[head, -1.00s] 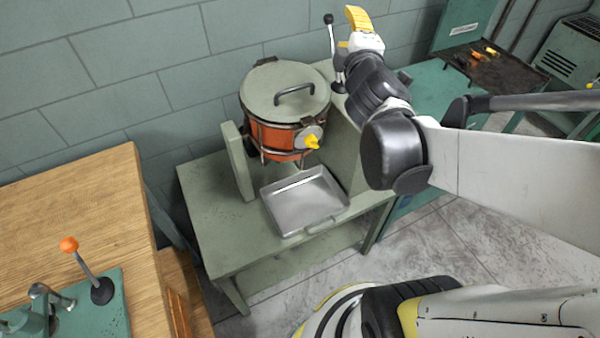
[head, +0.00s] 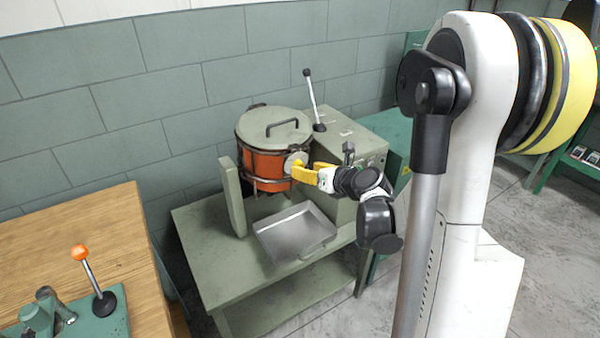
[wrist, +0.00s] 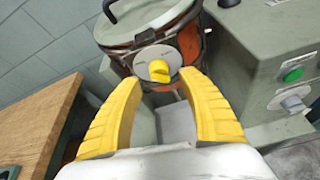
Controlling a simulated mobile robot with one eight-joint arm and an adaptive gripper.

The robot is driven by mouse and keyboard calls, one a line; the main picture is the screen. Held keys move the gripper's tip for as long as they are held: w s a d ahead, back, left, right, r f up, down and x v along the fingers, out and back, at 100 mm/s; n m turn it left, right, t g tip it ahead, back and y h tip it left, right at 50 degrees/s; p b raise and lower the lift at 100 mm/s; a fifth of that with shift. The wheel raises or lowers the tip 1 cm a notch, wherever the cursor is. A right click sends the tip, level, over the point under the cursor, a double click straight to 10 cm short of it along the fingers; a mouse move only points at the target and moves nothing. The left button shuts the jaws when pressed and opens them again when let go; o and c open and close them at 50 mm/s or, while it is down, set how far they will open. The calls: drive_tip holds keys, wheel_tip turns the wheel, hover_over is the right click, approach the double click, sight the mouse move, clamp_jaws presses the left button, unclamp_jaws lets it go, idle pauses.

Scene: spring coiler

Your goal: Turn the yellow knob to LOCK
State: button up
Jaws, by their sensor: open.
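The yellow knob (wrist: 159,71) sits on a round pale dial plate (wrist: 152,60) on the front of the orange drum (head: 262,166). In the wrist view the knob lies between and just beyond the tips of my gripper (wrist: 159,80). Its two yellow fingers are spread apart with nothing held. In the head view my gripper (head: 298,172) reaches the dial from the right and hides the knob. The dial's markings are too small to read, so I cannot tell which setting the knob points to.
The drum has a lid with a dark handle (head: 282,125). A metal tray (head: 318,243) lies below it on the green bench (head: 205,262). A grey-green housing (wrist: 262,60) with a green button (wrist: 293,74) stands right of the drum. A wooden table (head: 75,235) is at left.

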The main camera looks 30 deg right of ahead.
sight(301, 166)
drive_tip(key=shift+b+x, duration=0.4)
drive_tip(key=shift+x, duration=1.4)
drive_tip(key=shift+c, duration=0.2)
clamp_jaws()
